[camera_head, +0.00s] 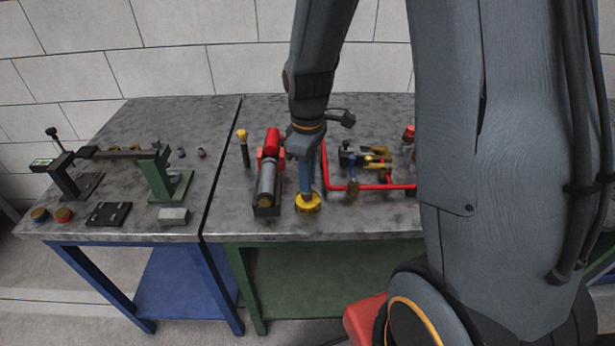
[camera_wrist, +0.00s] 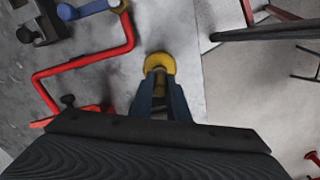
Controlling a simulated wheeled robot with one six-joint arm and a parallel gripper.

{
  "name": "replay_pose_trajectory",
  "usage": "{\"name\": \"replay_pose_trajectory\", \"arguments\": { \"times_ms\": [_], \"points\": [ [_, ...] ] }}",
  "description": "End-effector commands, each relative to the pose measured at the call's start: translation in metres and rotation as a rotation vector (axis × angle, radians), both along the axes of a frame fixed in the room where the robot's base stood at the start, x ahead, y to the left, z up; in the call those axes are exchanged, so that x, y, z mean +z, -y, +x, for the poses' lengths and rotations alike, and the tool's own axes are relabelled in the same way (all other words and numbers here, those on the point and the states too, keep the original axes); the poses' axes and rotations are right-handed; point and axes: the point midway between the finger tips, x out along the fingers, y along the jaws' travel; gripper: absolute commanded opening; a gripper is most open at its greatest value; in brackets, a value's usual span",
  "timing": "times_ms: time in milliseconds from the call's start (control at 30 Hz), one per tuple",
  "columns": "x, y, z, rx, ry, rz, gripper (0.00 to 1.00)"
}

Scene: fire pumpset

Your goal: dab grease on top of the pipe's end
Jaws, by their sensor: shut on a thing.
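My gripper (camera_head: 307,186) points down near the front of the middle table, its bluish fingers just above a yellow round thing (camera_head: 308,204). In the wrist view my gripper (camera_wrist: 160,84) is shut on a slim brownish thing (camera_wrist: 160,88), mostly hidden between the fingers. The yellow round thing (camera_wrist: 160,63) lies right at the fingertips; I cannot tell whether the held thing stands in it or is joined to it. A grey pipe (camera_head: 267,180) with a brassy front end lies in a dark and red holder, just left of my gripper. No grease can be made out.
A thin red pipe (camera_head: 372,187) with fittings lies right of my gripper; it also shows in the wrist view (camera_wrist: 88,60). A dark stick with a yellow top (camera_head: 243,148) stands left of the grey pipe. A green stand (camera_head: 160,180) is on the left table.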

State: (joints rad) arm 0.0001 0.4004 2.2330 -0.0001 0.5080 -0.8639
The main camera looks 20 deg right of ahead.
Motion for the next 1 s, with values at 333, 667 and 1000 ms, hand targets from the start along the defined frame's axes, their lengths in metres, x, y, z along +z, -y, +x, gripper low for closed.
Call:
{"name": "replay_pose_trajectory", "arguments": {
  "times_ms": [333, 667, 1000],
  "points": [
    [-0.0041, 0.0, 0.0, 0.0, 0.0, 0.0, 0.0],
    [-0.0077, 0.0, 0.0, 0.0, 0.0, 0.0, 0.0],
    [-0.0091, -0.0001, -0.0001, 0.0, 0.0, 0.0, 0.0]
  ]
}}
